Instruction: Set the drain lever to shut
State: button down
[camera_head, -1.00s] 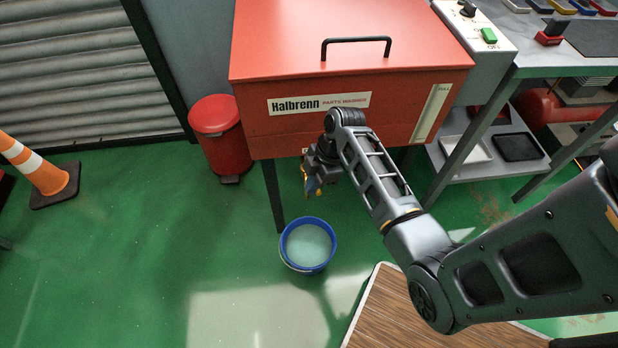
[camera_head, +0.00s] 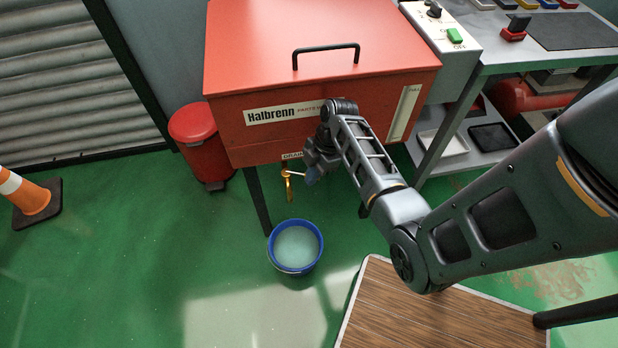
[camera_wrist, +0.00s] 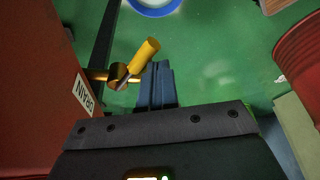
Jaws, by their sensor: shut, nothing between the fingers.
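The drain valve (camera_head: 287,172) is gold-coloured and sits under the front edge of the red parts washer (camera_head: 350,110). In the head view a golden part hangs down from it, and a pale rod slants right toward my gripper (camera_head: 310,178). In the wrist view the drain lever (camera_wrist: 145,55) has a yellow grip slanting up and right from the brass body (camera_wrist: 118,73). My gripper's dark fingers (camera_wrist: 160,72) are shut and empty, close beside the grip; I cannot tell whether they touch it. The DRAIN label (camera_wrist: 84,94) is partly hidden in the head view.
A blue-rimmed bucket (camera_head: 296,224) stands on the green floor below the valve. A red bin (camera_head: 203,150) stands left of the washer. A wood-topped surface (camera_head: 400,315) lies at the front right, under my arm. The floor to the left is mostly open.

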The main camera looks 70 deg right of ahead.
jog(key=shift+d, duration=0.4)
dwell(0.4)
